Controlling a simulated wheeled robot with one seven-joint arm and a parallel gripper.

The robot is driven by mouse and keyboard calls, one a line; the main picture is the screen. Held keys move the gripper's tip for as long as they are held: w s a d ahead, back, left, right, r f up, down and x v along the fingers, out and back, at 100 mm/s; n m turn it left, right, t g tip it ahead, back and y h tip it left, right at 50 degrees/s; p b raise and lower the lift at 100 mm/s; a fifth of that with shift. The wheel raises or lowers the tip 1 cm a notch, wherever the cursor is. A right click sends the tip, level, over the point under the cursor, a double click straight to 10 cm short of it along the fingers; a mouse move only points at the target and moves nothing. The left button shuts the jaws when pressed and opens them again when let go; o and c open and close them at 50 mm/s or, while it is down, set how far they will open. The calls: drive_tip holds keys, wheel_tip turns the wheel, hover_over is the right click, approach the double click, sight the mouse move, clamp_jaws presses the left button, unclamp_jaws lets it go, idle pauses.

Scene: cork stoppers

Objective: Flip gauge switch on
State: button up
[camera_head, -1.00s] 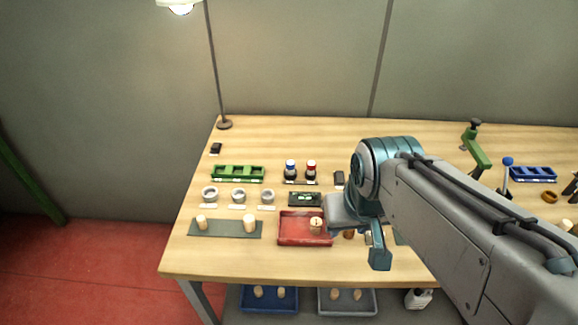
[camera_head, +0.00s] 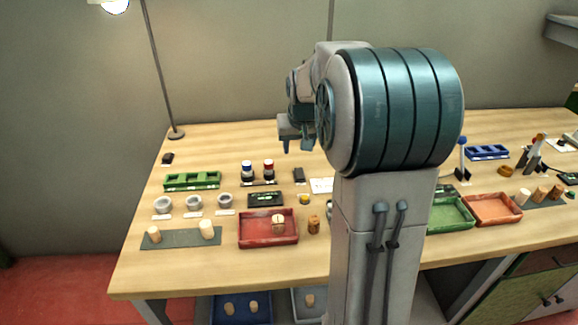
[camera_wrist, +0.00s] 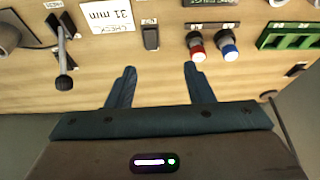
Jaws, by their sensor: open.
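A small black switch (camera_wrist: 151,38) stands on the table between a white card and the red and blue capped bottles. It also shows in the head view (camera_head: 299,175); its position, on or off, is too small to tell. A dark gauge box with a green display (camera_head: 265,199) lies in front of it. My gripper (camera_wrist: 159,70) is open and empty, its two fingers apart, with the switch beyond the tips and between their lines. In the head view my gripper (camera_head: 296,142) is above the table's back part.
A card reading "CHECK 31 mm" (camera_wrist: 107,15) and a black-knobbed lever (camera_wrist: 63,72) are left of the switch in the wrist view. The red-capped bottle (camera_wrist: 196,47) and blue-capped bottle (camera_wrist: 228,46) stand close on its right. A green rack (camera_head: 192,180) and red tray (camera_head: 268,229) are nearby.

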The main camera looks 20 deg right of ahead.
sight(299, 171)
drive_tip(key=x, duration=0.5)
drive_tip(key=w+d+x, duration=0.1)
drive_tip(key=x, duration=0.5)
drive_tip(key=d+r+x, duration=0.1)
drive_tip(key=x, duration=0.5)
drive_tip(key=shift+w+d+f+p, duration=0.1)
drive_tip(key=shift+w+d+p, duration=0.15)
drive_tip(key=shift+w+p, duration=0.1)
